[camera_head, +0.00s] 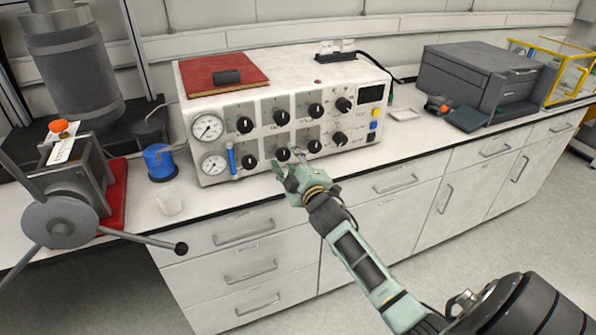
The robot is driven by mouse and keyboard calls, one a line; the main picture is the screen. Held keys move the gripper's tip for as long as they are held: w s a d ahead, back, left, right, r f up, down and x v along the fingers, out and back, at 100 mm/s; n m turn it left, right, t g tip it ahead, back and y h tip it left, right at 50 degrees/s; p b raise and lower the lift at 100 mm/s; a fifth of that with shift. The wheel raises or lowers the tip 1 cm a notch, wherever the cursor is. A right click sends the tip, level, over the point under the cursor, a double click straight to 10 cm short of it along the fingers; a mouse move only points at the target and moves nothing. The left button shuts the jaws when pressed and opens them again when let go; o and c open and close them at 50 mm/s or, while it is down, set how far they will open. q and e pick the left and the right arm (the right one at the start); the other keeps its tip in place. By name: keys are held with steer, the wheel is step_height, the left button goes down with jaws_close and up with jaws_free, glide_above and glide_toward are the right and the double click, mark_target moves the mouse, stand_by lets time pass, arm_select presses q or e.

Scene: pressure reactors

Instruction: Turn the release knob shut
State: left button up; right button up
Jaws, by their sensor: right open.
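A white control box (215,112) stands on the bench with two round gauges at its left and two rows of black knobs. The upper row has knobs such as the one at its left (244,125); the lower row starts with another knob (250,161). Which one is the release knob I cannot tell. My right gripper (288,168) is open in front of the lower row, near the middle lower knobs (282,154). It partly covers the panel's lower edge; whether it touches a knob is unclear. My left gripper is not in view.
A vise-like device with a long handle (140,240) and a blue cup (158,162) stand at left. A dark printer (480,78) is at right. Drawers (245,238) front the bench.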

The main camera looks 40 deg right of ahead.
steer(key=v, duration=0.8)
steer(key=shift+s, duration=0.3)
steer(key=shift+a, duration=0.1)
steer(key=s+a+f+m+g+y, duration=0.1)
steer(key=s+a+f+g, duration=0.2)
steer(key=f, duration=1)
steer(key=s+a+f+m+g, duration=0.15)
steer(key=s+f, duration=0.35)
steer(key=f, duration=0.7)
steer(key=s+a+f+m+g+y, duration=0.15)
steer(key=s+f+g, duration=0.25)
steer(key=f, duration=0.9)
steer(key=s+a+f+m+g, duration=0.1)
steer(key=s+a+f+g, duration=0.15)
steer(key=s+f, duration=0.6)
steer(key=s+a+f+m+g, duration=0.15)
steer(key=s+a+f, duration=0.25)
steer(key=s+f, duration=0.45)
steer(key=s+a+f+g, duration=0.2)
steer(key=s, duration=0.8)
steer(key=s+a+f+g+y, duration=0.1)
steer(key=s+a+f+g, duration=0.1)
steer(key=s, duration=0.8)
steer(key=shift+a+f+m, duration=0.2)
steer(key=shift+f+m, duration=0.25)
steer(key=shift+f, duration=0.15)
steer(key=shift+y, duration=0.25)
steer(key=shift+c, duration=0.3)
